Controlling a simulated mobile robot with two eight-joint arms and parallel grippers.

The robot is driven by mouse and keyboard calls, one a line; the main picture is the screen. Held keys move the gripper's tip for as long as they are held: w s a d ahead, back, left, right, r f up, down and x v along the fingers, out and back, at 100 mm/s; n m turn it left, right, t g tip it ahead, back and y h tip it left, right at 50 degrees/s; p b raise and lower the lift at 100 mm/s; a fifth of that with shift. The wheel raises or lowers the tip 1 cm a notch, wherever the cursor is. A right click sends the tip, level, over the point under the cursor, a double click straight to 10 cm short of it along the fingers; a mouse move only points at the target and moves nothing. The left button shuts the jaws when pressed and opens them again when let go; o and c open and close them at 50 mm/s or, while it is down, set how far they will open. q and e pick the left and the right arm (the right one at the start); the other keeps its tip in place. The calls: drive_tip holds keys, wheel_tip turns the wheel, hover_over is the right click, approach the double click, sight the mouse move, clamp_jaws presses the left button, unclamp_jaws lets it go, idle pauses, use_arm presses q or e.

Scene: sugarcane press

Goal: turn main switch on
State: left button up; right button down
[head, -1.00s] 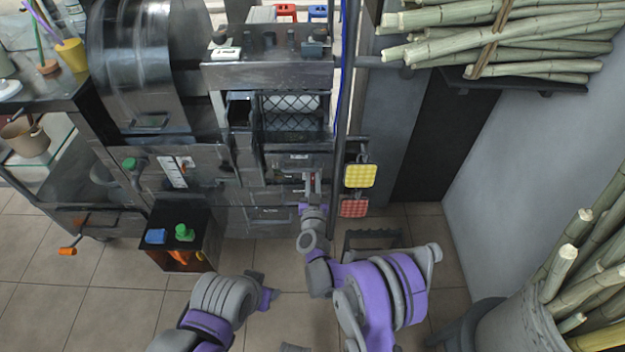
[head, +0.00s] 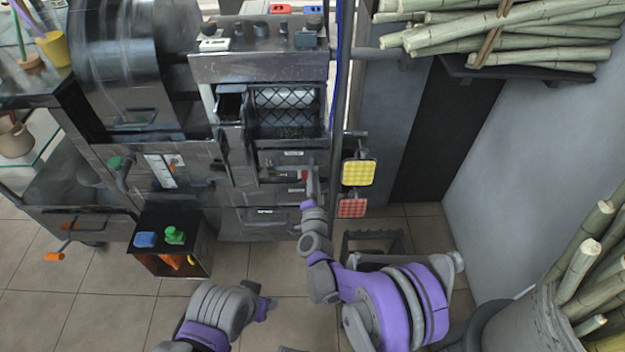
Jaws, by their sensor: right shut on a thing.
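The main switch (head: 304,175) shows as a small red-marked part on the lower front of the metal press, right of its middle. My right gripper (head: 311,178) is at this spot, its jaws shut on the switch. The fingers and wrist cover most of it, so its position is hard to read. My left gripper (head: 268,304) is low in the picture, over the floor and well away from the press. It is small and seen from above, so its jaws cannot be made out.
A yellow pad (head: 358,172) and a red pad (head: 352,208) hang just right of my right gripper. A dark box (head: 160,262) with blue and green items stands at the lower left. Cane stalks (head: 500,32) lie on a shelf at the upper right. Floor between is clear.

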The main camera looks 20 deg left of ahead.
drive_tip(key=m+b, duration=0.1)
drive_tip(key=m, duration=0.2)
drive_tip(key=f+m+b, duration=0.1)
drive_tip(key=m, duration=0.2)
drive_tip(key=shift+d, duration=0.2)
drive_tip(key=shift+m, duration=0.4)
drive_tip(key=c, duration=0.8)
unclamp_jaws()
drive_tip(key=p+v, duration=0.1)
drive_tip(key=v, duration=0.9)
drive_tip(key=shift+s, duration=0.35)
drive_tip(key=shift+d, duration=0.1)
